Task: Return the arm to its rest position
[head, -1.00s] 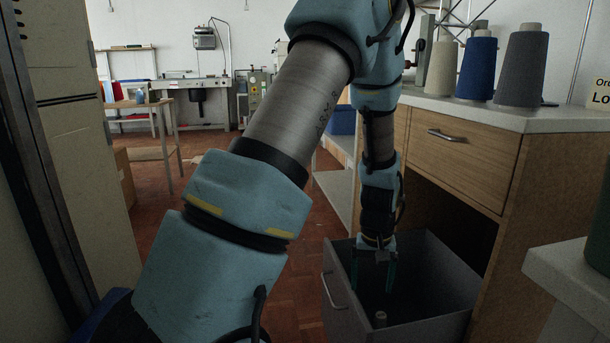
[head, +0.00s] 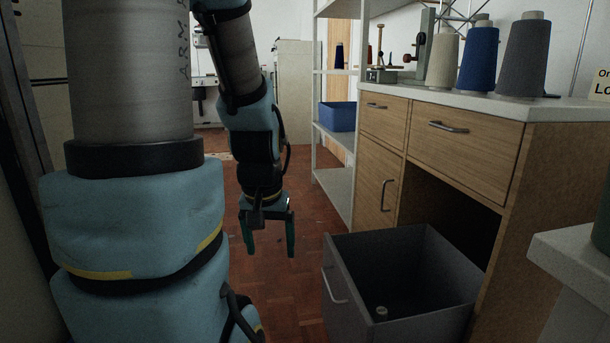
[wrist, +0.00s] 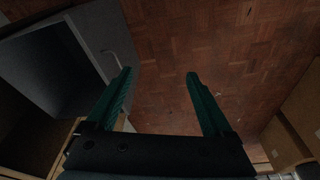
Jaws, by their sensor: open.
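My gripper (head: 269,240) hangs at the end of my arm, pointing down over the wooden floor (head: 285,290), left of the open grey drawer (head: 345,290). Its two green fingers are apart with nothing between them. In the wrist view my gripper (wrist: 158,95) is also open and empty, with bare parquet beyond the fingertips. The grey drawer (wrist: 75,45) shows at the upper left there. My upper arm fills the left side of the head view and hides part of the room.
A small pale spool (head: 381,312) is in the drawer. The wooden cabinet (head: 470,160) stands at right, with thread cones (head: 480,62) on its worktop. A white shelf unit with a blue bin (head: 338,116) stands behind. The floor left of the drawer is clear.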

